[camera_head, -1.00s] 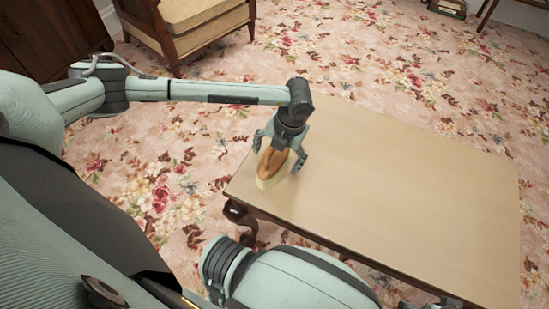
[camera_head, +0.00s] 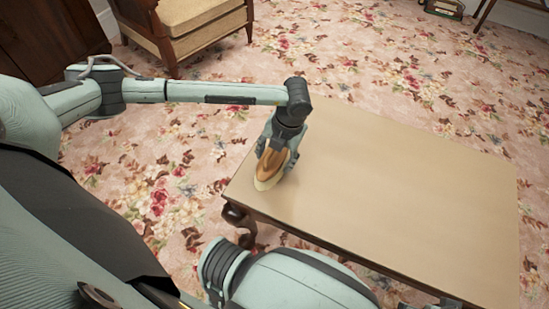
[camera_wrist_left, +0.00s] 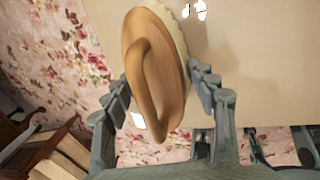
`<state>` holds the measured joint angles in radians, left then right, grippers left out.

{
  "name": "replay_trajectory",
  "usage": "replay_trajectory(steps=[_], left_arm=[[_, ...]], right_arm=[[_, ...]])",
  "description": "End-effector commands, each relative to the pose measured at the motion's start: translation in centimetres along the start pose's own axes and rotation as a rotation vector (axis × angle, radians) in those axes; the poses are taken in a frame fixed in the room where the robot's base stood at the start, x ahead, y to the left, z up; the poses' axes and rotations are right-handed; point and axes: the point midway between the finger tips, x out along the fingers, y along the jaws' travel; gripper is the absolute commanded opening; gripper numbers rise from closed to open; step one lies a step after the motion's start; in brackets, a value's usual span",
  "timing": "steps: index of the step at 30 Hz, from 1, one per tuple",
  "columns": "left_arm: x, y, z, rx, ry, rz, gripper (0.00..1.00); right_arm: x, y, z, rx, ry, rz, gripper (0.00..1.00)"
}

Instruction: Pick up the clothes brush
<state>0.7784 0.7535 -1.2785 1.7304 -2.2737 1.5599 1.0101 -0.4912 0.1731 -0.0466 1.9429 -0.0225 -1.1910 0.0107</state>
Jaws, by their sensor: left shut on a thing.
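The clothes brush (camera_head: 270,167) has an oval wooden back with a raised handle and pale bristles. It is at the left corner of the table (camera_head: 400,190). My left gripper (camera_head: 275,155) reaches down over it and is shut on it, one finger on each side. In the left wrist view, the brush (camera_wrist_left: 158,65) fills the upper middle, its handle facing the camera, with the fingers of the left gripper (camera_wrist_left: 160,95) on both sides. I cannot tell whether the brush still touches the tabletop. My right gripper is not clearly in view.
The rest of the tabletop is bare. An upholstered armchair (camera_head: 195,25) stands on the floral carpet (camera_head: 370,60) at the back left. A dark wooden cabinet (camera_head: 45,35) is at the far left. A small boxy object (camera_head: 444,8) sits at the top right.

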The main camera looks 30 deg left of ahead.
Motion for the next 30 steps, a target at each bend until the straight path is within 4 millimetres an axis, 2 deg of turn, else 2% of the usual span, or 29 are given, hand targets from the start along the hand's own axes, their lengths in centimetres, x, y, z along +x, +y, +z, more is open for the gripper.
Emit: replay_trajectory(steps=[7,12,18,24,30], left_arm=[[-3.7,0.8,-0.1,0.001,-0.006,-0.002,0.14],[-5.6,2.4,-4.2,0.002,-0.003,0.000,0.14],[-7.8,4.1,-8.2,0.001,-0.003,0.000,0.14],[-9.1,5.0,-10.5,0.001,-0.003,-0.001,0.14],[-9.5,5.2,-11.2,0.001,-0.003,-0.001,0.14]], right_arm=[[-0.1,0.0,0.0,0.000,-0.004,0.002,0.95],[-0.4,0.1,-0.3,0.001,0.005,0.003,0.95],[-0.8,0.2,-0.6,0.001,0.012,0.005,0.95],[-1.2,0.3,-0.4,0.002,0.005,0.008,0.95],[-1.4,0.3,-0.5,0.000,0.008,0.009,0.95]])
